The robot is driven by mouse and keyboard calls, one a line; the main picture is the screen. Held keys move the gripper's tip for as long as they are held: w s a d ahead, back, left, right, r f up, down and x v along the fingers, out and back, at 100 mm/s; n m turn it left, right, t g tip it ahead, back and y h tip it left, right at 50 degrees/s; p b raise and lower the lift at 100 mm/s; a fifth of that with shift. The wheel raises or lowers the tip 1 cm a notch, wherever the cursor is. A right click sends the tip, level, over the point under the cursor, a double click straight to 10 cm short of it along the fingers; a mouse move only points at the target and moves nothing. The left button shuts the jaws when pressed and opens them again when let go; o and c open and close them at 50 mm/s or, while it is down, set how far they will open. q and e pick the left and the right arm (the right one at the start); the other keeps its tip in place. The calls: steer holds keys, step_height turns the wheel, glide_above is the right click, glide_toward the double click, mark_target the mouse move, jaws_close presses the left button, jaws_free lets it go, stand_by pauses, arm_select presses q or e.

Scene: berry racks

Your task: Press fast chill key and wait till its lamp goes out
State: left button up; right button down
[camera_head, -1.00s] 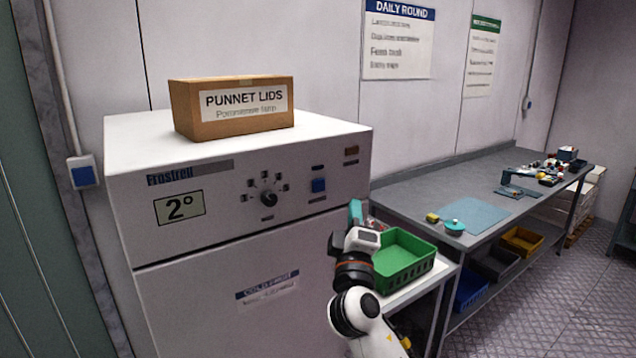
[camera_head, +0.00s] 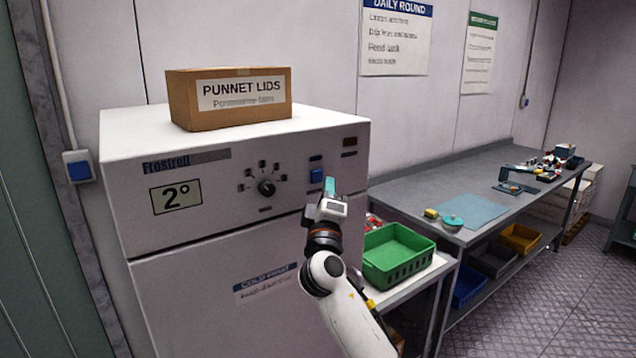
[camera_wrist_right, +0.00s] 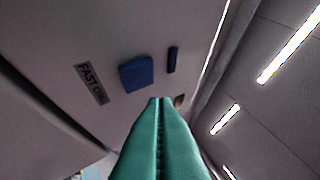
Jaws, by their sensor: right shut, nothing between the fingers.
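The fast chill key is a blue square button (camera_head: 316,176) on the front panel of the white Frostrell cabinet (camera_head: 215,240). It also shows in the right wrist view (camera_wrist_right: 136,73) beside a label reading "FAST CH…" (camera_wrist_right: 91,83). A small dark bar (camera_wrist_right: 172,59), seemingly its lamp, sits above the key and looks unlit. My right gripper (camera_head: 329,184) is shut and empty, with teal fingertips just right of the key in the head view. In the right wrist view the fingertips (camera_wrist_right: 160,101) appear apart from the key. My left gripper is not in view.
A dial (camera_head: 266,188) and a display reading 2° (camera_head: 176,197) are left of the key. A punnet lids box (camera_head: 230,97) stands on top. A green crate (camera_head: 397,262) sits right of my arm.

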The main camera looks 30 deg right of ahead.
steer(key=shift+w+a, duration=0.1)
steer(key=shift+w, duration=0.5)
stand_by(1.6)
steer(key=shift+w+b, duration=0.4)
steer(key=shift+b, duration=0.05)
steer(key=shift+w+b, duration=0.35)
steer(key=shift+w, duration=0.05)
stand_by(0.5)
steer(key=shift+s, duration=0.15)
stand_by(0.3)
steer(key=shift+s, duration=0.75)
steer(key=shift+p, duration=0.3)
